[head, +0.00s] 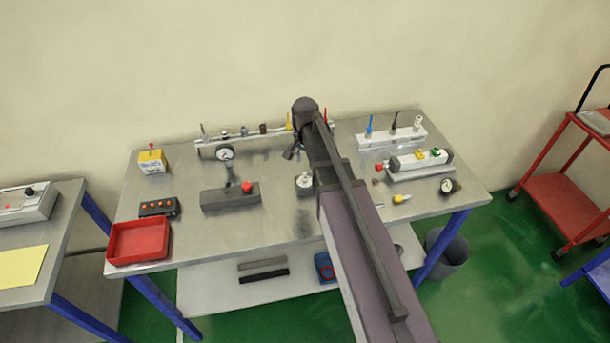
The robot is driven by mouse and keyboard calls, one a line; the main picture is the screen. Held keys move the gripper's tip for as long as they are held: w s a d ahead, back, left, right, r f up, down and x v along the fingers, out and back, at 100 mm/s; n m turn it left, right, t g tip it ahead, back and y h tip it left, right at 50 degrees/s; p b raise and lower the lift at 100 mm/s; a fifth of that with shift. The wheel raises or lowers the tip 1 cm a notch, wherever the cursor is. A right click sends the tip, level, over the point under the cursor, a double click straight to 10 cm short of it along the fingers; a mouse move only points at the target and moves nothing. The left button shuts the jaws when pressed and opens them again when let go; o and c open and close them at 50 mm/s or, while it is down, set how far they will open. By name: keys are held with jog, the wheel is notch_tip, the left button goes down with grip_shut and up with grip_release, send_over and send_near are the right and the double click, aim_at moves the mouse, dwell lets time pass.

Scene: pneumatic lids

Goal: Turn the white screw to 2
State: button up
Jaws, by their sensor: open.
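A small grey block with a white screw-like top (304,179) sits near the middle of the table (255,232), just left of my arm. A number scale on it is too small to read. Another white-topped piece (418,121) stands at the right end of the white rack, so I cannot tell for certain which is the white screw. My gripper (291,153) shows only in part beside my arm's far end, above the table and behind the grey block. It is open, with nothing visible in it. My arm hides part of the table.
A dark block with a red knob (230,200), a red tray (138,241) and a yellow box (152,161) are left. A lidded grey device (419,164) is right. The front middle is clear.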

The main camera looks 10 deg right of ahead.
aim_at(305, 173)
jog(key=shift+f+b, duration=2.25)
jog(key=shift+f, duration=0.3)
grip_shut()
